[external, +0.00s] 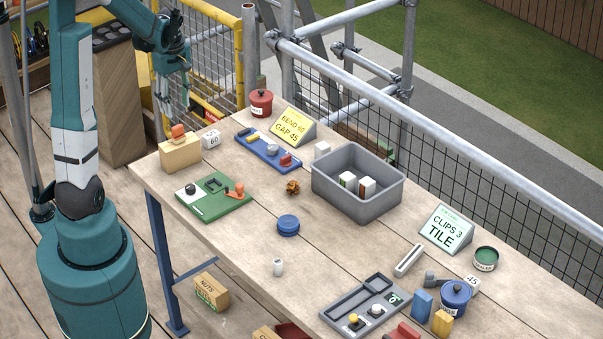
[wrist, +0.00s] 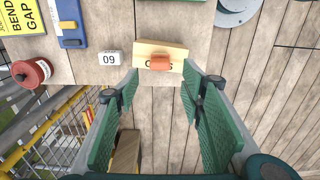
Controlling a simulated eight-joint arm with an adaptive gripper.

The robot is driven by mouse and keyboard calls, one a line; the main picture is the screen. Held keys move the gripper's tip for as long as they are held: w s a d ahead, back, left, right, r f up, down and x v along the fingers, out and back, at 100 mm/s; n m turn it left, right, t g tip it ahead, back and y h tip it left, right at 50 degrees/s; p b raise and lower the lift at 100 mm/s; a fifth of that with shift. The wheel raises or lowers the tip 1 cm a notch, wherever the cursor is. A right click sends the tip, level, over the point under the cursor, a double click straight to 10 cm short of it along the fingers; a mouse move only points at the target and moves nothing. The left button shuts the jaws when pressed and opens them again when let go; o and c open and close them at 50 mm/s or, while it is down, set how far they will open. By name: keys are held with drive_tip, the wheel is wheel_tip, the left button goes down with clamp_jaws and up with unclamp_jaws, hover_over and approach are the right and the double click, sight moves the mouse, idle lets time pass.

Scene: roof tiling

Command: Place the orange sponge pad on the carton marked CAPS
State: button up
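The tan carton (external: 180,155) stands at the left end of the table. Part of its dark lettering shows in the wrist view (wrist: 173,52), but the pad hides the middle letters. The orange sponge pad (external: 178,131) rests on top of the carton; in the wrist view the pad (wrist: 160,65) lies near the edge of the carton's top. My gripper (external: 173,105) is above the carton, apart from it and the pad. In the wrist view my gripper (wrist: 159,75) has its two green fingers spread wide with nothing between them.
A white block marked 60 (external: 211,139) stands right beside the carton. A green tray (external: 213,199), a blue tray (external: 262,151), a red pot (external: 261,103) and a grey bin (external: 381,205) occupy nearby table space. A yellow railing (external: 215,55) runs behind.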

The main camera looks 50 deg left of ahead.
drive_tip(key=shift+d+r, duration=0.1)
drive_tip(key=s+d+r+m+t, duration=0.2)
drive_tip(key=d+r+m, duration=0.3)
drive_tip(key=d, duration=0.5)
drive_tip(key=s+d+r+m+t, duration=0.2)
drive_tip(key=s+d+r+m, duration=0.2)
drive_tip(key=d+m, duration=0.3)
drive_tip(key=s+d+r+m+t, duration=0.3)
drive_tip(key=d+r+m, duration=0.3)
drive_tip(key=d, duration=0.9)
drive_tip(key=shift+s+d+r, duration=0.15)
drive_tip(key=shift+s+r, duration=0.3)
drive_tip(key=shift+s, duration=0.15)
